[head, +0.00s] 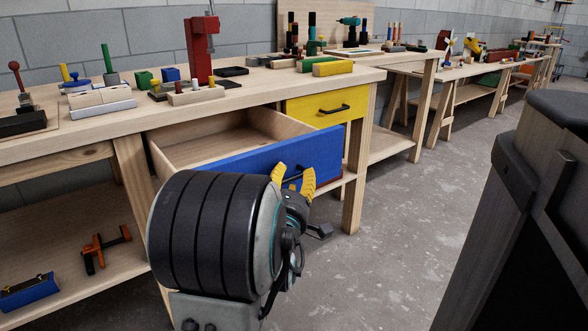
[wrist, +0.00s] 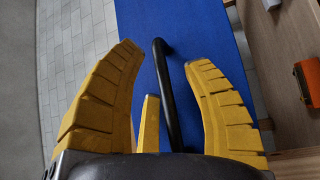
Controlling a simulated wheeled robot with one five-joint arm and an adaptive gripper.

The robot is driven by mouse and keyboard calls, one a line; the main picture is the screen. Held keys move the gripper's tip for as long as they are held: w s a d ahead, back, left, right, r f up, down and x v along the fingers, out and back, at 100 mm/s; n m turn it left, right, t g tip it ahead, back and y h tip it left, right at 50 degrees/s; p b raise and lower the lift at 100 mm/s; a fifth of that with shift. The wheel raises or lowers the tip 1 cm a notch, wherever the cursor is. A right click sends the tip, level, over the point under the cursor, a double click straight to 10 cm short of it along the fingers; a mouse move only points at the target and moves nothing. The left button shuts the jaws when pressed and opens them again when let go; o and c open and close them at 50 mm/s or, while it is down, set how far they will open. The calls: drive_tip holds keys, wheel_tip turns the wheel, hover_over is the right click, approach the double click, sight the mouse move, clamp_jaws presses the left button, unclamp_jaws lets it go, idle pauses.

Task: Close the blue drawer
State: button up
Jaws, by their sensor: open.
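The blue drawer (head: 232,156) is pulled out from under the workbench, and its inside looks empty. Its blue front also fills the middle of the wrist view (wrist: 217,72). My gripper (head: 294,177) is open at the right part of the drawer front. In the wrist view, the black handle (wrist: 166,85) lies between the spread yellow fingers of my gripper (wrist: 164,62). I cannot tell whether any finger touches the handle. My arm hides the lower left part of the drawer front in the head view.
A yellow drawer (head: 322,105) sits shut to the right of the blue one. The workbench top (head: 120,122) holds blocks, pegs and a red press (head: 200,48). A dark cabinet (head: 530,200) stands at the right. Concrete floor (head: 400,225) is clear between.

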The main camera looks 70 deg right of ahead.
drive_tip(key=shift+d, duration=0.35)
drive_tip(key=shift+o, duration=0.2)
drive_tip(key=shift+r, duration=0.1)
clamp_jaws()
